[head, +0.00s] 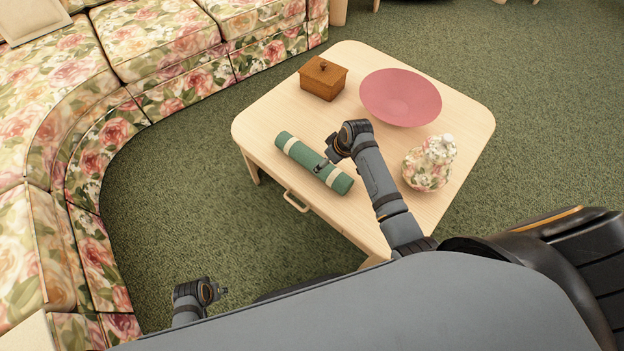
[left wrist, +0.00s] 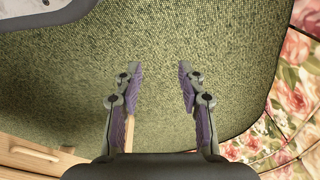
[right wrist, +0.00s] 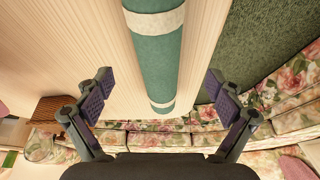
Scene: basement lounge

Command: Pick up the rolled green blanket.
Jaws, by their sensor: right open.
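The rolled green blanket (head: 303,155) lies on the light wooden table (head: 270,118), near its edge, with a cream band around it toward each end. My right gripper (head: 322,165) is at the middle of the roll. In the right wrist view, the open fingers of my right gripper (right wrist: 158,82) stand on either side of the green blanket (right wrist: 156,62), with gaps between fingers and cloth. My left gripper (head: 221,292) is low, away from the table over the carpet. In the left wrist view, my left gripper (left wrist: 160,80) is open and empty.
On the table are a brown lidded box (head: 323,79), a wide pink bowl (head: 400,97) and a floral lidded jar (head: 430,163) beside my right arm. A drawer handle (head: 296,201) juts from the table's front. A floral sofa (head: 90,125) curves along the left; green carpet lies between.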

